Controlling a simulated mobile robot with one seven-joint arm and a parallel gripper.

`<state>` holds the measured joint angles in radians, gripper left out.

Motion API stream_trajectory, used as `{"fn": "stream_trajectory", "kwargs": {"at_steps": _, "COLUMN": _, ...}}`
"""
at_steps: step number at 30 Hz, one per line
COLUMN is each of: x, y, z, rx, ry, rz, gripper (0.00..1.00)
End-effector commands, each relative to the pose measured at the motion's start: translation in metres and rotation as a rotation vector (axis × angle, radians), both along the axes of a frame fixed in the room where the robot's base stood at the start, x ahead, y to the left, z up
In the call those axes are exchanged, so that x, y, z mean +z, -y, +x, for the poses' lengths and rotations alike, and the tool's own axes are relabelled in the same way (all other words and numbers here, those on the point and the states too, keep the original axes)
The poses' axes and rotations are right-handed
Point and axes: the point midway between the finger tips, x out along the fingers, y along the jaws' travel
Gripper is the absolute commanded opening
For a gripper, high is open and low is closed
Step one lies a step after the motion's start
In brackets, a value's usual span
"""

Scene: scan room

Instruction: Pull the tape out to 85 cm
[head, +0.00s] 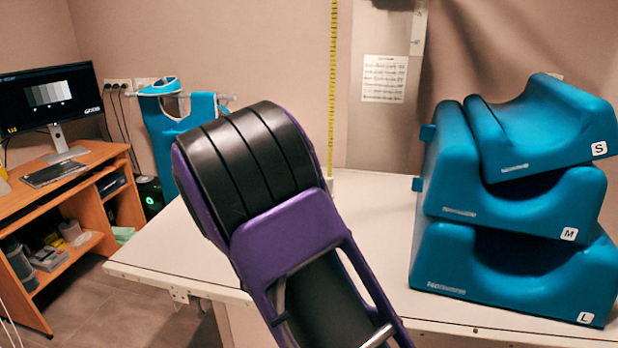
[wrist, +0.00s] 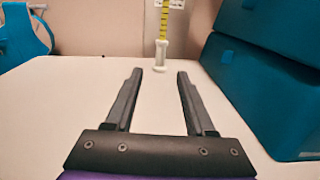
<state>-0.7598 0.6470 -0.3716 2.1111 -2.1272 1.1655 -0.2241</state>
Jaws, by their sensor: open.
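A yellow tape (head: 333,90) with dark marks hangs straight down along the back wall. Its lower part is partly hidden behind my arm in the head view. In the wrist view the yellow tape (wrist: 163,25) runs down to a white spool-shaped end piece (wrist: 161,56) near the far edge of the white table. My gripper (wrist: 160,74) is open and empty, its two fingers pointing at the white end piece. The end piece shows between and beyond the fingertips, apart from them. My gripper is hidden behind my arm in the head view.
Stacked blue foam blocks (head: 510,215) marked S, M and L stand on the white table (head: 180,250) at right. A wooden desk (head: 95,190) with a monitor (head: 50,95) is at left. A blue apron (head: 170,130) hangs by the wall. The table between fingers and tape looks clear.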

Motion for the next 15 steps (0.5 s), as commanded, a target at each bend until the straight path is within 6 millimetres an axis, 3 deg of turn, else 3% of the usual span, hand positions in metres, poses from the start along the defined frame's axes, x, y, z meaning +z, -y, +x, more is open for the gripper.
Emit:
{"fn": "stream_trajectory", "kwargs": {"at_steps": 7, "x": -0.001, "y": 0.012, "z": 0.002, "rx": -0.009, "ry": -0.009, "rz": 0.008, "gripper": 0.55}}
{"fn": "stream_trajectory", "kwargs": {"at_steps": 15, "x": -0.001, "y": 0.035, "z": 0.045, "rx": -0.010, "ry": -0.007, "rz": 0.006, "gripper": 0.55}}
